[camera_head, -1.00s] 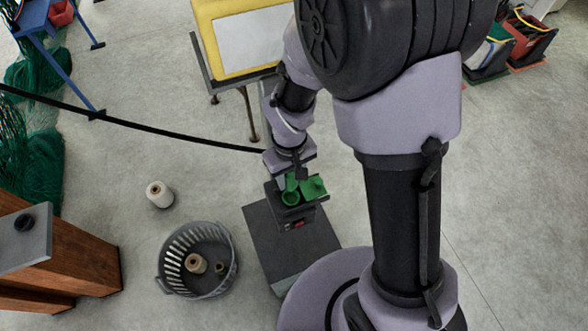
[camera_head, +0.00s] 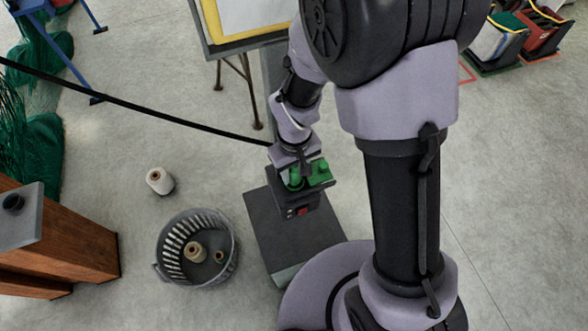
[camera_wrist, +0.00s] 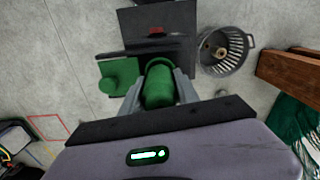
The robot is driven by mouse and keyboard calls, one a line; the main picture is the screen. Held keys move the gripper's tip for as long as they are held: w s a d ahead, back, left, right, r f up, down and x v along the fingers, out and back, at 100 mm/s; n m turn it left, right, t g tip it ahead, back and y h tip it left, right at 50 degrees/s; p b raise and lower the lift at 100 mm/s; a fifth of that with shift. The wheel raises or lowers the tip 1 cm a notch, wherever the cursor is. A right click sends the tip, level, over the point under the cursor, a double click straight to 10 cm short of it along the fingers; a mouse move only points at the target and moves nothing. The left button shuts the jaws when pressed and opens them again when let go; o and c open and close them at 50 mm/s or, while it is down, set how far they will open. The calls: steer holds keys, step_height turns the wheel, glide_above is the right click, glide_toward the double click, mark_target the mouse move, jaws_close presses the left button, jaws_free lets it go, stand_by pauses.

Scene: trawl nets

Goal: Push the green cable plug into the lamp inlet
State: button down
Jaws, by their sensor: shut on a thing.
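My gripper (camera_wrist: 159,90) is shut on the green plug (camera_wrist: 158,84), a rounded cylinder between its fingers. In the head view, my gripper (camera_head: 294,172) is low over the stand, with the green plug (camera_head: 295,180) at its fingertips. The lamp unit is a dark box (camera_head: 286,212) with a red switch (camera_head: 302,211). A green fitting (camera_head: 319,173) with a round knob sits on its top, beside the plug; it also shows in the wrist view (camera_wrist: 117,77). The plug and fingers hide the inlet, so I cannot tell how deep the plug sits.
A black cable (camera_head: 130,107) hangs across from the left to the gripper. A grey basket (camera_head: 166,243) with spools and a white spool (camera_head: 160,181) stand on the floor at left. A yellow-edged table (camera_head: 211,27) stands behind. The dark plinth (camera_head: 275,245) has bare top in front.

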steer(key=shift+f+b, duration=0.6)
steer(key=shift+f, duration=0.1)
steer(key=c, duration=0.8)
jaws_free()
step_height(320, 180, up, 18)
steer(key=p, duration=0.4)
steer(key=shift+f, duration=0.25)
